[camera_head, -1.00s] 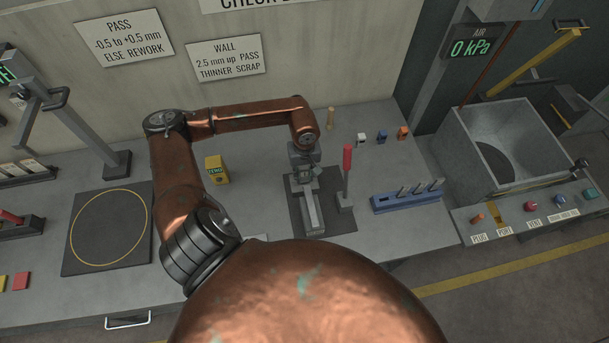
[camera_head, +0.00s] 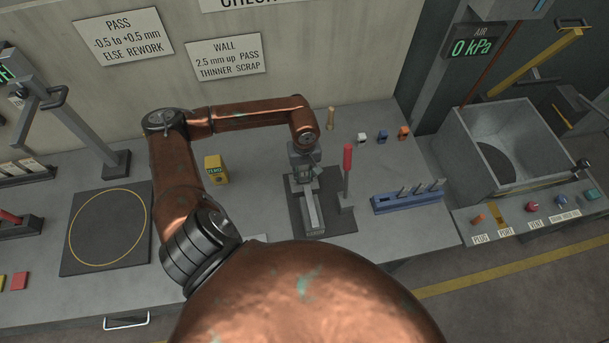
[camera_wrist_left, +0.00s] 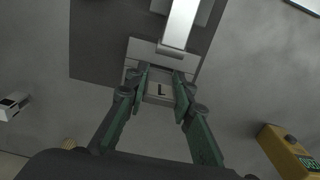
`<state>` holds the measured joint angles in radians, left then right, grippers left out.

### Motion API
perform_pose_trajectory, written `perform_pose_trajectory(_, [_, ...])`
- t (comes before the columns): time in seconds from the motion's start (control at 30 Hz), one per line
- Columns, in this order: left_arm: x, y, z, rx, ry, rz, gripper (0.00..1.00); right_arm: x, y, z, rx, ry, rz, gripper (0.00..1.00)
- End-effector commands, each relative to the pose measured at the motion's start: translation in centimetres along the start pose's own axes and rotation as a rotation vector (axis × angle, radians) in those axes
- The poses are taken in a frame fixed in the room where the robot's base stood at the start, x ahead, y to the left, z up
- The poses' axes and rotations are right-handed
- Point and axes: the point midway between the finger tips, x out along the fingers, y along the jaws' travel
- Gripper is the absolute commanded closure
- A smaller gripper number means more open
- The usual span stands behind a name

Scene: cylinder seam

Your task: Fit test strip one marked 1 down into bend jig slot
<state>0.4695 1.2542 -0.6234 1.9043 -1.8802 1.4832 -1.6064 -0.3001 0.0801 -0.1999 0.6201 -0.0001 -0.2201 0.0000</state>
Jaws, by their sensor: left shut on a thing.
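My left gripper (camera_head: 304,170) reaches down over the rear end of the bend jig (camera_head: 313,212), a grey fixture on a dark mat. In the left wrist view its two green fingers (camera_wrist_left: 161,76) are closed on the sides of a small pale piece with a black mark, which I take to be test strip one (camera_wrist_left: 160,90). The strip is right at the jig's block (camera_wrist_left: 143,50). The slot is mostly hidden, so I cannot tell how deep the strip sits. My right gripper is not in view.
A red-handled lever (camera_head: 347,160) stands just right of the jig. A blue rack (camera_head: 385,205) holds several grey strips further right. A yellow box (camera_head: 215,170) stands left. A dark pad with a yellow ring (camera_head: 106,231) lies at far left.

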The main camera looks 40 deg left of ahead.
Motion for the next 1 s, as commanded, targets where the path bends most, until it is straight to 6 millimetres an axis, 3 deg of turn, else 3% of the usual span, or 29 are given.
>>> perform_pose_trajectory(0.1, [0.0, 0.0, 0.0, 0.000, 0.000, 0.000, 1.00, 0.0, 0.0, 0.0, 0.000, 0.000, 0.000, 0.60])
perform_pose_trajectory(0.13, [0.0, 0.0, 0.0, 0.000, 0.000, 0.000, 0.75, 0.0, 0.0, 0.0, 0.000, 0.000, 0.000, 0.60])
perform_pose_trajectory(0.4, [0.0, 0.0, 0.0, 0.000, 0.000, 0.000, 0.57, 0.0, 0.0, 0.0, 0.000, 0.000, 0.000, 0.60])
perform_pose_trajectory(0.77, [-0.6, 0.0, 0.0, 0.000, 0.001, 0.000, 0.57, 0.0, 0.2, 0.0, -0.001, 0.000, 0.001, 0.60])
perform_pose_trajectory(1.0, [-4.7, 0.1, -0.1, 0.000, 0.004, 0.003, 0.57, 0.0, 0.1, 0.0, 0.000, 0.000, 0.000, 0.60])
